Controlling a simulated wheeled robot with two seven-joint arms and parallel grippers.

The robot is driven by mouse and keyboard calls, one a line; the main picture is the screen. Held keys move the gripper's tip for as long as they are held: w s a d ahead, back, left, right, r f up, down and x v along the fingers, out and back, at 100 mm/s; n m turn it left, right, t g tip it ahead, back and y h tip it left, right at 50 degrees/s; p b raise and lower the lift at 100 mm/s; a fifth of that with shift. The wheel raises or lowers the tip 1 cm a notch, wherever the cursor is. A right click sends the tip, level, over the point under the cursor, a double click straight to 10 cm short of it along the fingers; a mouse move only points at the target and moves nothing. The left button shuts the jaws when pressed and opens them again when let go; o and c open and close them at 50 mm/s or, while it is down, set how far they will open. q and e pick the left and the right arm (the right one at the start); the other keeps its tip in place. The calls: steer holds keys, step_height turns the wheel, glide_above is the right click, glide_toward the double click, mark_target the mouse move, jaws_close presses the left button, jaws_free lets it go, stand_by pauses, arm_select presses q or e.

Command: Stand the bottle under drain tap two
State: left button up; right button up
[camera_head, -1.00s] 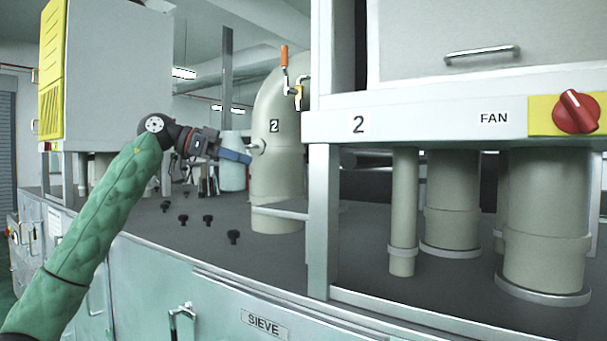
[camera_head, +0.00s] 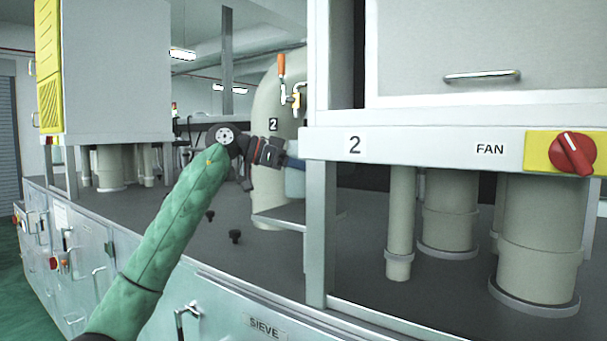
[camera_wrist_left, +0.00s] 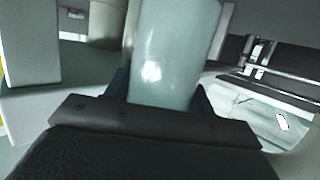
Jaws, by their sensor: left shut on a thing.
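The bottle (camera_wrist_left: 165,60), pale and translucent, stands between the fingers of my left gripper (camera_wrist_left: 160,100) in the left wrist view. That gripper is shut on it. In the head view my left gripper (camera_head: 288,152) is in front of the big pipe, lower than the tap, its tip end partly behind the grey cabinet. A bluish part below it is mostly hidden; I cannot tell if it is the bottle. My right gripper is out of view.
A light ledge (camera_head: 285,215) sits at the pipe's foot, below the gripper. Black knobs (camera_head: 235,237) stick up from the dark bench top (camera_head: 270,260).

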mark_target(304, 181)
arm_select(q)
steer(key=shift+f+p, duration=0.5)
steer(key=shift+p, duration=0.05)
steer(key=shift+w+d+f+p, duration=0.1)
steer(key=shift+f+p, duration=0.6)
steer(key=shift+f, duration=0.6)
steer(key=shift+f, duration=0.1)
steer(key=o, duration=1.1)
steer(key=shift+c, duration=0.2)
